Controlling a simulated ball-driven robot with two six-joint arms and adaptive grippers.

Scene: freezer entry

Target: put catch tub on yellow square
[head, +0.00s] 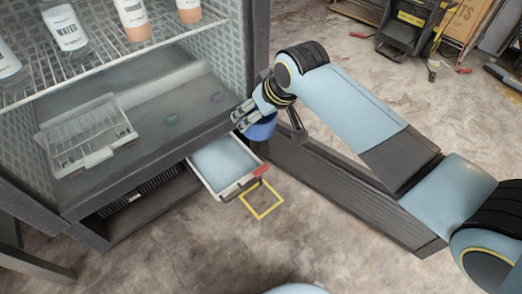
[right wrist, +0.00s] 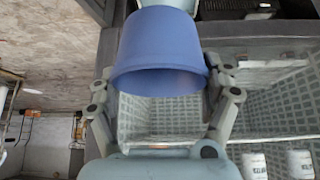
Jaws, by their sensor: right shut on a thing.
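The catch tub, a blue round tub (head: 262,130), is at my right gripper (head: 243,117), beside the freezer's right front edge. In the right wrist view the tub (right wrist: 160,50) sits between the two fingers, which are shut on it. My gripper and wrist hide part of it in the head view. The yellow square (head: 273,208) is an outline on the floor. It lies below the tub in the picture, just past the pulled-out tray's front corner. Nothing stands inside it. My left gripper is not in view.
A shallow tray (head: 219,192) with a pale blue inside and a red mark juts out under the freezer. A white wire basket (head: 85,140) lies inside; bottles (head: 65,28) stand on a wire shelf. A dark ribbed panel (head: 340,198) lies right of the square. Floor in front is clear.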

